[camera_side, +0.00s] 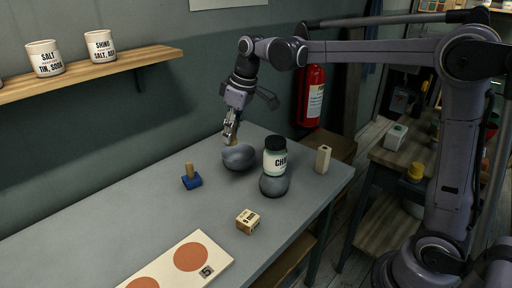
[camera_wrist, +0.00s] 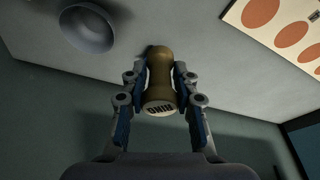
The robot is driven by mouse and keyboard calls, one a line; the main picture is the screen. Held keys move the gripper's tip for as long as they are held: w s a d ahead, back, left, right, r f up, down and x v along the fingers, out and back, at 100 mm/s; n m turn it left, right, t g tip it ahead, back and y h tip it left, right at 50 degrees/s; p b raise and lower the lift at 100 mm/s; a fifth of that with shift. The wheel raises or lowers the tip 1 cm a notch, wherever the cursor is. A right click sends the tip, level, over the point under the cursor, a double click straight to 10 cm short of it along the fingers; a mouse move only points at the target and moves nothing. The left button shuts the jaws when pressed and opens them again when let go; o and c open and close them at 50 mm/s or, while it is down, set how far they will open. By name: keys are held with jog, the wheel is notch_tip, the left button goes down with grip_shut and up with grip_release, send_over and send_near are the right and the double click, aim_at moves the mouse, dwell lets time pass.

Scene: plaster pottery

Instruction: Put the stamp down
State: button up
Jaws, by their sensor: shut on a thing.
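My gripper (camera_side: 230,130) is shut on a brown wooden stamp (camera_wrist: 160,72). The stamp is waisted, with dark lettering on its pale end, which faces the wrist camera. In the side view the stamp is small and partly hidden by the fingers. My gripper (camera_wrist: 161,80) is over the far part of the grey table (camera_side: 120,215), just behind or above a dark grey bowl (camera_side: 238,160). In the wrist view the bowl (camera_wrist: 88,28) is to the left, apart from the stamp. I cannot tell the stamp's exact height above the table.
A blue block with a wooden handle (camera_side: 191,181) stands left of the bowl. A cream block (camera_side: 323,160), a small box (camera_side: 247,221) and a board with orange circles (camera_side: 218,259) are also on the table.

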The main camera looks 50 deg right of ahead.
notch_tip(320, 180, down, 9)
jog(key=w+a+f, duration=0.1)
jog(key=a+f, duration=0.1)
jog(key=a, duration=0.1)
jog(key=w+a+f, duration=0.1)
jog(key=a+f, duration=0.2)
jog(key=a, duration=0.1)
jog(key=w+a+f, duration=0.1)
jog(key=a+f, duration=0.1)
jog(key=a, duration=0.2)
jog(key=shift+w+f, duration=0.3)
jog(key=shift+f, duration=2.05)
jog(key=shift+f, duration=0.15)
jog(key=o, duration=1)
